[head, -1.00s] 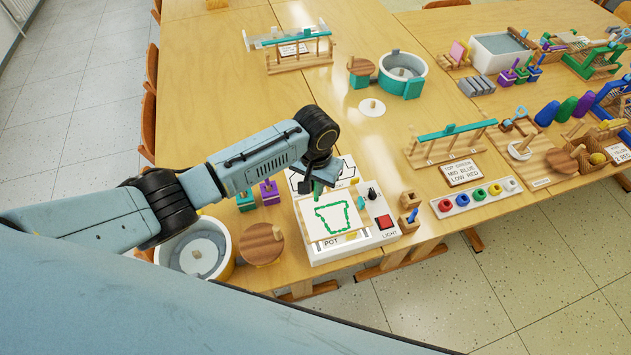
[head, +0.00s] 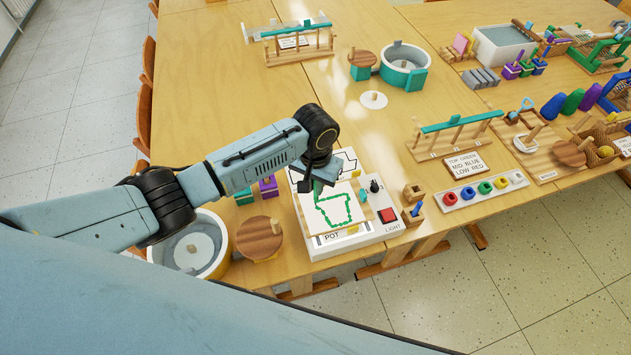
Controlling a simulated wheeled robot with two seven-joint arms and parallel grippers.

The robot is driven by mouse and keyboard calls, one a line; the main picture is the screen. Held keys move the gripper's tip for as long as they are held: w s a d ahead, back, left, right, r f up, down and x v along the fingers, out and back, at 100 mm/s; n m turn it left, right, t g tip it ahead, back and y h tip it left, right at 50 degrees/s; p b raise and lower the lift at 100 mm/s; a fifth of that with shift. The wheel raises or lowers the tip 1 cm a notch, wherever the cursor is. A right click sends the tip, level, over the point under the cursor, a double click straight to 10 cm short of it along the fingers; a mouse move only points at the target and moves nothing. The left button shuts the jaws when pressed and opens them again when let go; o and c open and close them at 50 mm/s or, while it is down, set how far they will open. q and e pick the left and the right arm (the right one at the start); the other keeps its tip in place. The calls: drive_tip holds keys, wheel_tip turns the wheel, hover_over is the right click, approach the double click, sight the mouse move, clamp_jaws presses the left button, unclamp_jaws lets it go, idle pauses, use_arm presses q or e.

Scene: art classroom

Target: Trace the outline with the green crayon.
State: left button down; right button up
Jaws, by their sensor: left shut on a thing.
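My left gripper (head: 319,176) is over the light box (head: 390,228) and shut on the green crayon (head: 317,189), which points down at the paper. The gripper hides the crayon's upper part. The crayon's tip is near the upper left corner of the pot outline (head: 347,208); I cannot tell if it touches the paper. The outline is a pot shape covered by a thick, slightly wobbly green line along its top, sides and bottom. The paper (head: 312,217) lies on the light box above the POT label. My right gripper is not in view.
A red button (head: 388,215) and a black knob (head: 375,186) are on the box's right side. A round wooden lid (head: 259,238) and a round tub (head: 222,262) stand to the left. Small wooden holders (head: 413,192) stand to the right. Bare table lies behind the box.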

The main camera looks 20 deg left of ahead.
use_arm(q)
drive_tip(key=shift+s, duration=0.1)
drive_tip(key=shift+f+b, duration=0.55)
drive_tip(key=shift+f, duration=1.05)
idle(0.5)
drive_tip(key=shift+r, duration=0.1)
drive_tip(key=shift+p, duration=0.45)
drive_tip(key=shift+p, duration=0.3)
idle(0.4)
wheel_tip(320, 180, up, 4)
drive_tip(key=p, duration=0.5)
